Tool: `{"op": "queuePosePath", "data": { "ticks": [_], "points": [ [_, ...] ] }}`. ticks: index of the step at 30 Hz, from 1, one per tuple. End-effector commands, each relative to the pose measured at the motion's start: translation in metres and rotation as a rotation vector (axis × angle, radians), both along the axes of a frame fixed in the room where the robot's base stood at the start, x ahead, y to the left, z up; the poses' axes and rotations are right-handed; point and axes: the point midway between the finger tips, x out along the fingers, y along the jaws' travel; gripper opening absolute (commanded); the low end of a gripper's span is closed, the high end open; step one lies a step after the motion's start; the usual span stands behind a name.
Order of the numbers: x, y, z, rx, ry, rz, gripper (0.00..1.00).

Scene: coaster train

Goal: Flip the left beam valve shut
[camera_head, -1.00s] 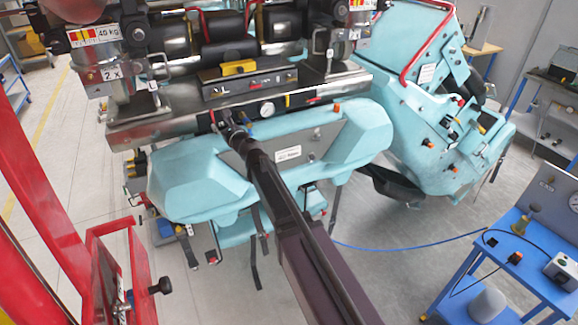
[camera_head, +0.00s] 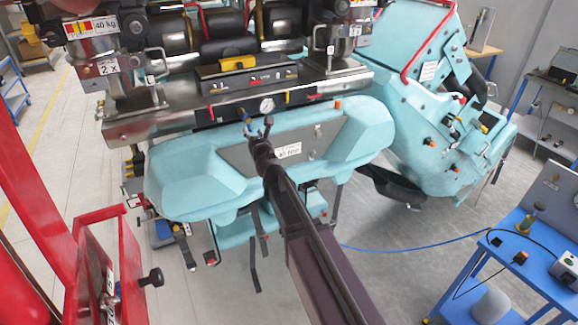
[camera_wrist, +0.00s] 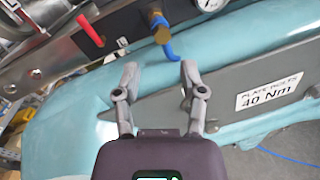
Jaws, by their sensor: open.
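A steel beam (camera_head: 145,125) crosses the front of the turquoise machine. On it, left of a round gauge (camera_head: 266,105), are a short red lever (camera_head: 211,113) and a blue-handled brass valve (camera_head: 247,116). I cannot tell for sure which is the left beam valve. In the wrist view, the red lever (camera_wrist: 90,31) sits at upper left, slanting across the beam's dark panel. The blue handle (camera_wrist: 168,50) hangs down, bent, just beyond and between my fingertips. My gripper (camera_wrist: 160,70) is open and empty; in the head view it (camera_head: 259,127) is just below the blue handle.
A turquoise bumper (camera_head: 180,185) with a grey plate labelled 40 Nm (camera_wrist: 270,92) lies below the beam, close under my gripper. A second red lever (camera_head: 313,97) is right of the gauge. A red frame (camera_head: 95,225) stands at left, a blue cart (camera_head: 525,260) at right.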

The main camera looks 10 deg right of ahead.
Motion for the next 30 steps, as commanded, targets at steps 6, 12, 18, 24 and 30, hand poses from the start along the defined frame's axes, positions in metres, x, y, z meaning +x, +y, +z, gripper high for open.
{"op": "queuePosePath", "data": {
  "ticks": [6,12,18,24,30],
  "points": [
    [-0.005,-0.026,-0.02,0.159,0.047,-0.102,0.53],
    [-0.011,-0.048,-0.038,0.306,0.089,-0.193,0.53],
    [-0.018,-0.067,-0.056,0.446,0.125,-0.279,0.53],
    [-0.027,-0.085,-0.076,0.583,0.161,-0.368,0.53],
    [-0.035,-0.099,-0.092,0.697,0.188,-0.443,0.53]
  ]
}}
